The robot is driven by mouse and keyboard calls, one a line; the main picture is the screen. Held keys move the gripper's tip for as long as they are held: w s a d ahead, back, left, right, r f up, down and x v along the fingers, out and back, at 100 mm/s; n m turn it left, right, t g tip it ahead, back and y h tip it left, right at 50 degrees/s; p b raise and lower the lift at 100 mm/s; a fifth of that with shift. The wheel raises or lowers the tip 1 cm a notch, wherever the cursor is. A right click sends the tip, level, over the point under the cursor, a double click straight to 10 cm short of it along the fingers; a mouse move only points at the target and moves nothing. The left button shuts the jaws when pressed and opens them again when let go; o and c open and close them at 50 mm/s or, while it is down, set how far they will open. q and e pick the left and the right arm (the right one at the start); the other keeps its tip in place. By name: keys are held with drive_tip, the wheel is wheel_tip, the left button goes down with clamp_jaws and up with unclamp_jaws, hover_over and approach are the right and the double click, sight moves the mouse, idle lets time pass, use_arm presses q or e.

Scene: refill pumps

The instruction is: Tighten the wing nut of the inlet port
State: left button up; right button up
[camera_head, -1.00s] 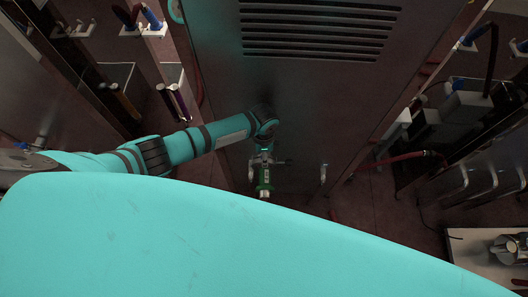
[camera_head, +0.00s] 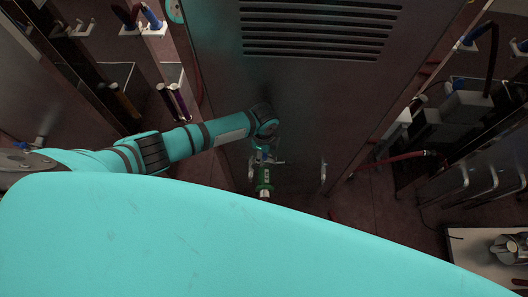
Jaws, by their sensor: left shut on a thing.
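My left gripper (camera_head: 266,160) is at the lower front of the grey metal cabinet. It is shut on a small green cylindrical thing (camera_head: 264,177) with a pale mark and a silver lower end, which hangs below the fingers. I cannot make out the wing nut or the inlet port apart from the gripper and the green thing. My right gripper is not in the head view.
The grey cabinet (camera_head: 300,95) has vent slots and a metal handle (camera_head: 323,173) at the lower right. A red hose (camera_head: 395,159) runs to the right. A pale table (camera_head: 470,245) with a metal pot (camera_head: 510,249) stands at the lower right. My turquoise body covers the lower view.

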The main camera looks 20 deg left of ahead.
use_arm(q)
drive_tip(key=o, duration=1.2)
wheel_tip(320, 180, up, 12)
drive_tip(key=shift+r, duration=0.1)
